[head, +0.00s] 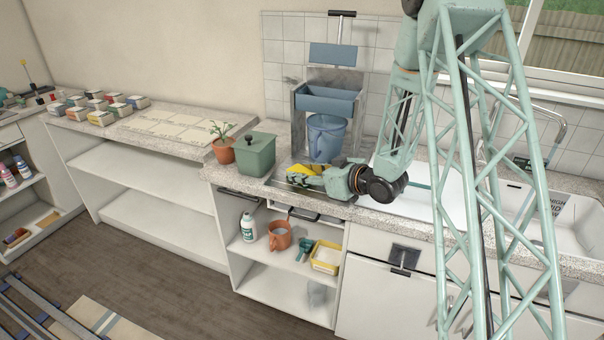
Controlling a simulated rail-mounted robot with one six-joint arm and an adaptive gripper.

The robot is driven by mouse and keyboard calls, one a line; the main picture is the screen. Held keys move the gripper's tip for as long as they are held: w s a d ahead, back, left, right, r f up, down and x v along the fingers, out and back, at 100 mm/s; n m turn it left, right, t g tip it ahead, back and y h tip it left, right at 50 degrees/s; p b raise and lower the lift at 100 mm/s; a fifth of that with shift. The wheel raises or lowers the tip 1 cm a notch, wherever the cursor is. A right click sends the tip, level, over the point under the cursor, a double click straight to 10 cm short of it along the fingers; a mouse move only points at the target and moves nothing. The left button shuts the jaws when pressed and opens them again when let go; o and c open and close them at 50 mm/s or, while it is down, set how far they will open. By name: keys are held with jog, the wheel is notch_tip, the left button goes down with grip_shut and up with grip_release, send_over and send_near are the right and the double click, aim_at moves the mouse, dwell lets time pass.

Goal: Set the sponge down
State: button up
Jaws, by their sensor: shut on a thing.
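A yellow sponge (300,169) shows at the end of my arm, partly hidden by the fingers. My gripper (297,178) is shut on it. Both are low over a shallow metal tray (279,183) on the counter, just in front of the blue jug. I cannot tell whether the sponge touches the tray.
A blue jug (326,137) stands under a blue trough (328,100) behind the gripper. A green lidded box (255,153) and a potted plant (223,149) stand to the left. A white sink (567,221) lies to the right.

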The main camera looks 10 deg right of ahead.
jog(key=shift+f, duration=0.1)
jog(key=o, duration=0.8)
jog(key=shift+c, duration=0.2)
jog(key=shift+p+v, duration=1)
jog(key=shift+v, duration=5.05)
jog(key=shift+r, duration=0.25)
